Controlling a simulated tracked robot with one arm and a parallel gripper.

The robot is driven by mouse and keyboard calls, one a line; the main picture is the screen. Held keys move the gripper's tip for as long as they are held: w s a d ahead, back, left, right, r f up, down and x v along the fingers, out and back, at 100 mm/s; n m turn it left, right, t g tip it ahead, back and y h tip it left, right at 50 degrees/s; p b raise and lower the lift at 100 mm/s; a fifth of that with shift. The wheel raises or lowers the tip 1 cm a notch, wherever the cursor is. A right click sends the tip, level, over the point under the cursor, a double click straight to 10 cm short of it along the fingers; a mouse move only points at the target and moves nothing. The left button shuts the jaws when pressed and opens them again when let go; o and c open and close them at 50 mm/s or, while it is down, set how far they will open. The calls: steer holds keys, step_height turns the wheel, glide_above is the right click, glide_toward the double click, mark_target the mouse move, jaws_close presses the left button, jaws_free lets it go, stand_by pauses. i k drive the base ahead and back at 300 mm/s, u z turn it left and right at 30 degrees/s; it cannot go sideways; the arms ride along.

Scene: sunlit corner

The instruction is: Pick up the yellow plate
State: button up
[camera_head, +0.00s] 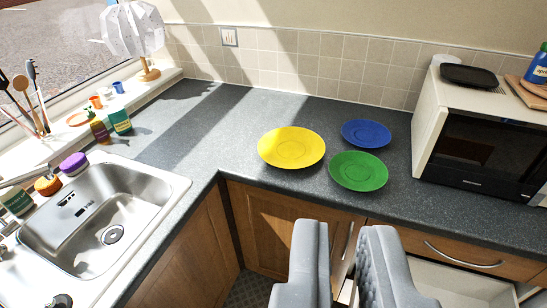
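The yellow plate (291,148) lies flat on the dark grey counter near the inner corner, with its front rim close to the counter's front edge. My gripper (345,238) shows at the bottom, right of centre, in front of the cabinets and below the plates in the picture. Its two grey fingers are apart with a gap between them, and nothing is seen held. It is clear of the yellow plate.
A green plate (358,171) lies right of the yellow plate, with a blue plate (366,133) behind it. A microwave (474,140) stands at the right. A steel sink (107,217) is at the left. The counter (222,118) left of the yellow plate is clear.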

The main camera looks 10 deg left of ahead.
mark_target(289, 147)
steer(key=z, duration=0.15)
steer(key=i, duration=0.9)
steer(key=u, duration=0.05)
